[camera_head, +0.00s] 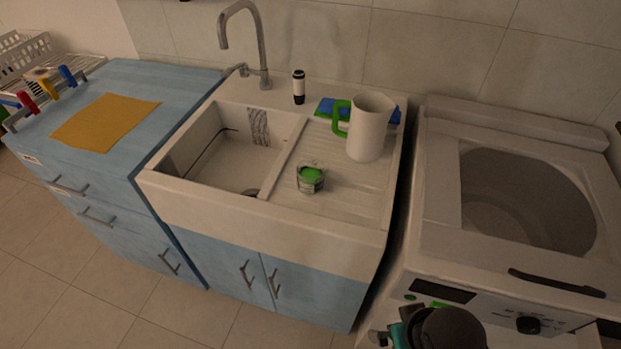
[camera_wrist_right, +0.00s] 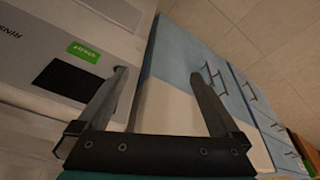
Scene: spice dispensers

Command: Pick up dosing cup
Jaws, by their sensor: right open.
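A small clear cup with green in it (camera_head: 311,178), which looks like the dosing cup, stands on the sink's drainboard (camera_head: 340,200), just right of the basin. My right gripper (camera_wrist_right: 158,74) is open and empty in the right wrist view, its two fingers spread apart. It points past the washing machine's front and the blue sink cabinet. The cup is not visible in that view. In the head view only part of my right arm shows at the bottom right, well away from the cup. My left gripper is not in view.
A white jug with a green handle (camera_head: 370,128) stands behind and right of the cup, by a blue cloth or sponge (camera_head: 328,106). A dark-and-white bottle (camera_head: 298,87) and a tap (camera_head: 262,50) stand at the back. The washing machine (camera_head: 440,190) is at the right.

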